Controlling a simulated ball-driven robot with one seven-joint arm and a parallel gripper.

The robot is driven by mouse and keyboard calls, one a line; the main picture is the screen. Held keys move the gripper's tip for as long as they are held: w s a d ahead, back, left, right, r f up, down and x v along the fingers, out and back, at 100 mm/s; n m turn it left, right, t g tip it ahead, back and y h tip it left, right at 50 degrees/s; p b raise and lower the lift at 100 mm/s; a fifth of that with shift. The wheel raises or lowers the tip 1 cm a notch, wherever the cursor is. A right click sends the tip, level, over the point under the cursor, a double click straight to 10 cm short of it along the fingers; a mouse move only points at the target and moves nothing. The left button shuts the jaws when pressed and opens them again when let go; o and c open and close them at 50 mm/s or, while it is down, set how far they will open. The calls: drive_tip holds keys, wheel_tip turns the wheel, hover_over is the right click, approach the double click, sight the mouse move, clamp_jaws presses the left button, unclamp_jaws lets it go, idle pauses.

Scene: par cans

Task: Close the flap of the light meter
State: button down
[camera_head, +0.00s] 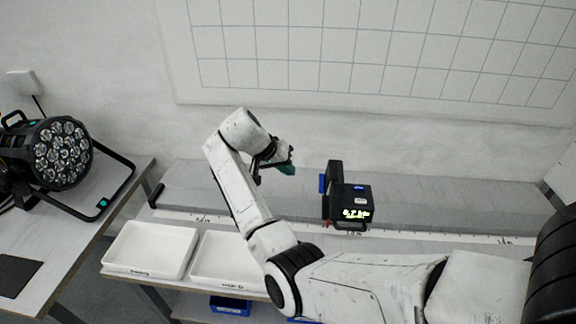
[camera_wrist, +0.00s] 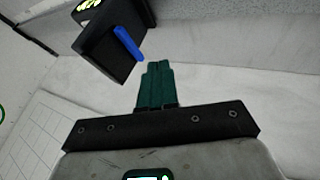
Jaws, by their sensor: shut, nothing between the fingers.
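The light meter (camera_head: 358,195) is a black box with a lit yellow-green display, standing on the grey bench right of my gripper. Its black flap (camera_head: 334,175) stands up at the meter's left side, open, with a blue tab (camera_head: 322,184) on its outer edge. In the wrist view the dark flap (camera_wrist: 108,55) and its blue tab (camera_wrist: 128,43) show at the upper left, beside the fingertips. My gripper (camera_head: 287,168) has teal fingers, which are together and empty, apart from the flap and to its left. The fingers also show in the wrist view (camera_wrist: 157,82).
White trays (camera_head: 150,250) and (camera_head: 222,258) stand at the front left of the bench. A par can light (camera_head: 62,153) sits on the left table. A gridded board (camera_head: 370,50) hangs on the wall behind. The bench right of the meter is clear.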

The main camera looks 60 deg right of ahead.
sight(328, 177)
drive_tip(key=s+d+f+p, duration=0.2)
drive_tip(key=s+d+f, duration=0.2)
drive_tip(key=s+f, duration=0.1)
drive_tip(key=shift+s+d+f+p, duration=0.25)
drive_tip(key=shift+d+f+p, duration=0.1)
drive_tip(key=shift+f+p, duration=0.05)
